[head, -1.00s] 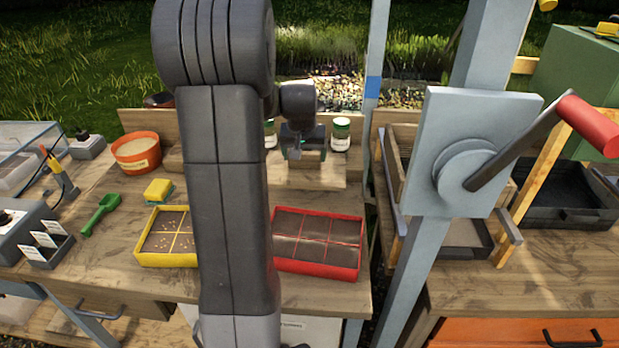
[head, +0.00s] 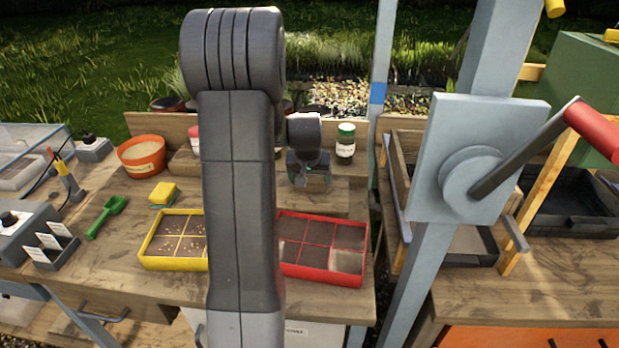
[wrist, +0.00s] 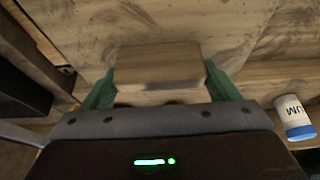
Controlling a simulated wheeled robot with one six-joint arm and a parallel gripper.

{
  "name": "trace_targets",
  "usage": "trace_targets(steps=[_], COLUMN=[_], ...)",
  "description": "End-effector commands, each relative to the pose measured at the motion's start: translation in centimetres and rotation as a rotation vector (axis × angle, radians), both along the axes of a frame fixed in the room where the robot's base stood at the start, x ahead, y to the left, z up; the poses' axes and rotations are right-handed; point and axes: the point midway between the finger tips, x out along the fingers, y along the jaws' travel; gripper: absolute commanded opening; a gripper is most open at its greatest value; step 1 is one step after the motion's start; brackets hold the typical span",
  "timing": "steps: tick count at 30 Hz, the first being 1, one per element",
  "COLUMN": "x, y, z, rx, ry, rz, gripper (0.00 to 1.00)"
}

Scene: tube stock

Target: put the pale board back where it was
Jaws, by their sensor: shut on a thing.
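The pale board (wrist: 158,62) is a small wooden piece held between the two green fingers of my gripper (wrist: 158,82) in the wrist view. The fingers press on its left and right ends, and its near side is partly hidden by the gripper body. In the head view my gripper (head: 308,178) is at the back of the wooden bench (head: 130,265), behind the red tray (head: 318,274). The board is hard to make out there. I cannot tell whether it touches the wood below.
A jar with a green lid (head: 346,142) stands right of my gripper. A yellow tray (head: 170,263) and an orange pot (head: 141,157) are left. The wrist view shows a white jar with a blue lid (wrist: 293,115). A grey post with a crank (head: 465,180) stands right.

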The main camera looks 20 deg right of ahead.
Motion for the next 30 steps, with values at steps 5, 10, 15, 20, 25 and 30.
trace_targets(steps=[5,10,15,20,25,30], x=[0.0,0.0,0.0,0.0,-0.2,-1.4], y=[0.0,0.0,0.0,0.0,0.1,0.7], z=[-0.5,-0.4,-0.4,0.0,1.6,4.8], rx=[0.000,0.000,0.000,0.000,-0.002,-0.002], ry=[-0.001,0.000,0.000,0.000,-0.004,-0.006], rz=[0.000,0.000,0.000,0.000,0.000,0.000], gripper=[0.55,1.00,1.00,1.00,1.00,1.00])
